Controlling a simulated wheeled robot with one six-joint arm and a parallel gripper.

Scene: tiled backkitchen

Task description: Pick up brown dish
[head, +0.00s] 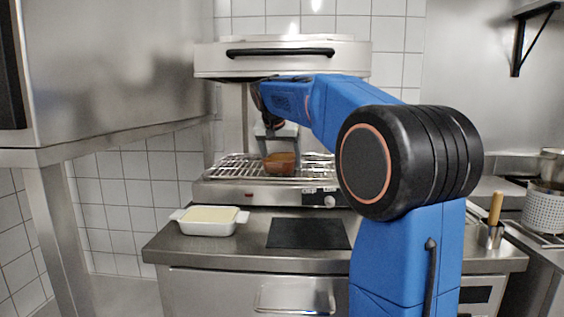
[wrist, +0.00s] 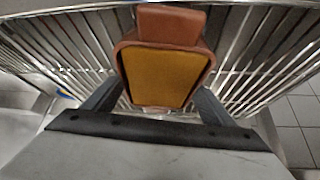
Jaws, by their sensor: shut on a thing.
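The brown dish (head: 281,163) is at the wire rack of the grill unit in the head view. In the wrist view the brown dish (wrist: 164,28) shows a reddish-brown rim and handle around a yellow-orange filling. My gripper (head: 277,140) reaches down onto it from above. In the wrist view my gripper (wrist: 158,98) has one finger on each side of the dish, shut on it. I cannot tell whether the dish rests on the rack or is just clear of it.
The wire rack (head: 237,166) sits under the grill's raised hood (head: 283,57), close above my arm. A white dish with pale filling (head: 209,220) and a black mat (head: 308,233) lie on the steel counter (head: 180,250).

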